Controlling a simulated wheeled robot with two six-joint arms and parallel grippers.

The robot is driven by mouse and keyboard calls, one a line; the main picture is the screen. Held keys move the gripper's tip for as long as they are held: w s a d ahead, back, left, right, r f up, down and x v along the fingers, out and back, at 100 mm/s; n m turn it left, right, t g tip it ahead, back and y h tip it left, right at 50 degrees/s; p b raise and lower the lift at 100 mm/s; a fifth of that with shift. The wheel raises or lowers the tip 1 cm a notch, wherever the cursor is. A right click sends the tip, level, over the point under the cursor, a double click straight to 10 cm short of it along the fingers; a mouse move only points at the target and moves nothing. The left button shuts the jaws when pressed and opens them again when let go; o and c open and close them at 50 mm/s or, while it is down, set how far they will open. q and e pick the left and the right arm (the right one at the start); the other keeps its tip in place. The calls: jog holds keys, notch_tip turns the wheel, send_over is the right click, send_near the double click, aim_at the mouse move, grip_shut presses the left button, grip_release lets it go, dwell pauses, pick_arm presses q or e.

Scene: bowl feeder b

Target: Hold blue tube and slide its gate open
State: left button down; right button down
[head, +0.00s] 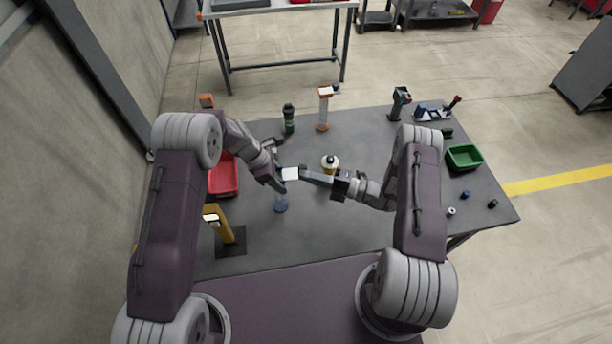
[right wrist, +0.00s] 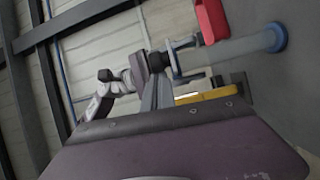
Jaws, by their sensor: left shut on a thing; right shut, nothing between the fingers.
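The blue tube (head: 281,204) stands upright on the table on a round blue base; in the right wrist view its clear blue body (right wrist: 235,50) appears sideways. My left gripper (head: 279,183) is shut on the tube's upper part, hiding much of it. A white plate (head: 290,173), apparently the gate, shows at the tube's top. My right gripper (head: 304,175) is shut and empty, its tip at the plate's right side. I cannot tell whether they touch. In the right wrist view the right fingers (right wrist: 158,92) point toward the left gripper (right wrist: 172,66).
A red bin (head: 224,178) and a yellow stand (head: 222,225) are at left. A green bottle (head: 289,118) and an orange-white stand (head: 323,108) are at the back. A green bin (head: 464,157) is at right. The front middle table is clear.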

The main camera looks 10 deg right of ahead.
pick_arm(q)
jog(key=shift+c, duration=2.4)
grip_release()
pick_arm(e)
jog(key=v, duration=1)
pick_arm(q)
jog(key=shift+r, duration=0.1)
jog(key=v, duration=1.2)
jog(key=a+p, duration=0.1)
jog(key=a, duration=0.6)
jog(key=shift+w+a, duration=0.15)
jog(key=shift+a, duration=0.25)
pick_arm(e)
jog(key=shift+r, duration=0.65)
